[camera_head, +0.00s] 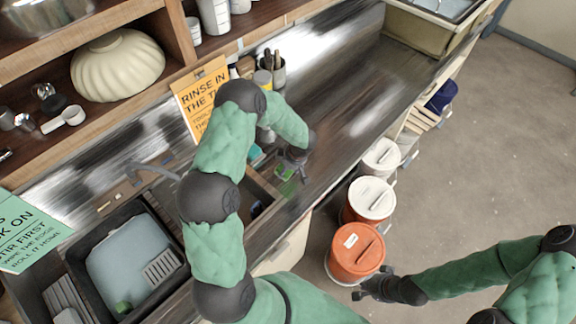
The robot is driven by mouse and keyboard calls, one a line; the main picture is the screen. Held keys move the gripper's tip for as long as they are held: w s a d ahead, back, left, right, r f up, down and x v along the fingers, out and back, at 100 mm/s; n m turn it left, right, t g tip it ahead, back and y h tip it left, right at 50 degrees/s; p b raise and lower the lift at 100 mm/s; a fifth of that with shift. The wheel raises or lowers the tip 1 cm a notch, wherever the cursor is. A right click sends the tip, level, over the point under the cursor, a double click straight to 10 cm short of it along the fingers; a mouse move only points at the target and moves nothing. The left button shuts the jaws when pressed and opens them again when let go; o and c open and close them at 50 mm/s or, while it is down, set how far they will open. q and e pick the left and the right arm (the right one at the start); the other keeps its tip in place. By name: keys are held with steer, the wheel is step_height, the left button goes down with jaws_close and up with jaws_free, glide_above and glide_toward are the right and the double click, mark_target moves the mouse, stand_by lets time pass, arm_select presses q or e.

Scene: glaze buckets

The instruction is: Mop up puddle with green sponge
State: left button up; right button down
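My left gripper (291,171) is low over the metal counter beside the sink, seen from above. Small green patches (286,189) show right at its fingers; I cannot tell whether they are a green sponge or whether the fingers hold it. Another small green item (123,307) lies at the front of the dark tray on the left. My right gripper (371,287) is beside the base of the orange bucket near the floor, its fingers apart and empty. I cannot make out a clear puddle; the counter has only shiny streaks.
Lidded buckets stand in a row by the counter: an orange one (355,252), a white-lidded one (370,200) and a white one (382,157). A dark tray (76,256) is at the left. An orange sign (190,97) leans at the back.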

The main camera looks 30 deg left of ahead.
arm_select(q)
steer(key=shift+r+p, duration=0.45)
steer(key=shift+r, duration=0.15)
stand_by(0.3)
